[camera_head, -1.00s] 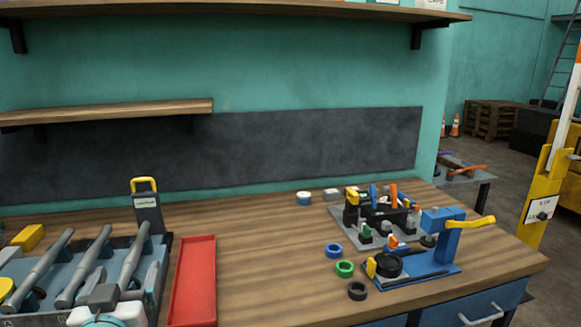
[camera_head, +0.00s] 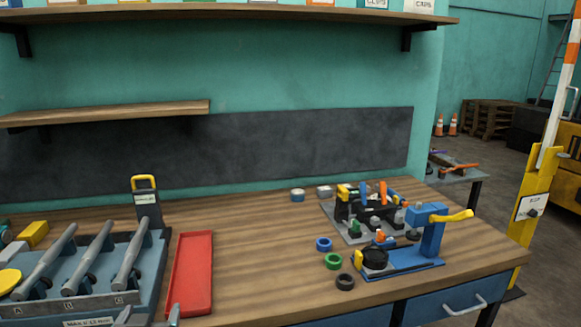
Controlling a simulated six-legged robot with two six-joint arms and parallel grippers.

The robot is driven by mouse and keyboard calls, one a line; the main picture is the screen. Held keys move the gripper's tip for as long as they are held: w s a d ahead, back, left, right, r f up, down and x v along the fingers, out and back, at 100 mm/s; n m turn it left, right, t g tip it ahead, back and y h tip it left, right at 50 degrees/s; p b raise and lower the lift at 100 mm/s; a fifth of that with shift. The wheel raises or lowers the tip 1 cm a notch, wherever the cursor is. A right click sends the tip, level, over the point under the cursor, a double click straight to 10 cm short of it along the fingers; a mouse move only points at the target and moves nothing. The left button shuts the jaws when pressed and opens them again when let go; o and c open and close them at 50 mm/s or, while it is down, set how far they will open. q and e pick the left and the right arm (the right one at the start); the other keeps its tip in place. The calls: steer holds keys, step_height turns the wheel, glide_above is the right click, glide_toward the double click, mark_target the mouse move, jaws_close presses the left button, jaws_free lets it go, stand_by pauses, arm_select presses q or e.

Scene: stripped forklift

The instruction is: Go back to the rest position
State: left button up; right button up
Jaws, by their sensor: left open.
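My left gripper (camera_head: 148,316) shows only as two grey fingertips at the bottom edge. They are apart, with nothing seen between them. The gripper is in front of the blue-grey tool tray (camera_head: 75,300), left of the red tray's near end. The rest of the left arm is out of the picture. My right gripper is not in view.
The wooden bench (camera_head: 250,245) has bare room right of the red tray (camera_head: 193,275). Blue, green and black rings (camera_head: 333,261) lie near a blue press with a yellow lever (camera_head: 430,235). A fixture plate (camera_head: 345,230) stands behind. Shelves hang above.

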arm_select(q)
steer(key=s+d+f+m+g+h+p, duration=0.1)
steer(key=s+d+f+g+h, duration=0.2)
steer(key=f, duration=0.9)
steer(key=s+d+f+m+g+h+p, duration=0.1)
steer(key=s+d+f+g, duration=0.35)
steer(key=f, duration=0.85)
steer(key=s+d+f+n+g+h, duration=0.1)
steer(key=s+d+f+g, duration=0.2)
steer(key=s, duration=0.5)
steer(key=s+d+f+n+g+h, duration=0.1)
steer(key=s+d+f+g+h, duration=0.1)
steer(key=s, duration=0.7)
step_height(320, 180, down, 4)
steer(key=shift+s+d+r+g, duration=0.15)
steer(key=shift+s+d+g, duration=0.1)
steer(key=shift+d+g, duration=0.8)
steer(key=shift+d, duration=0.15)
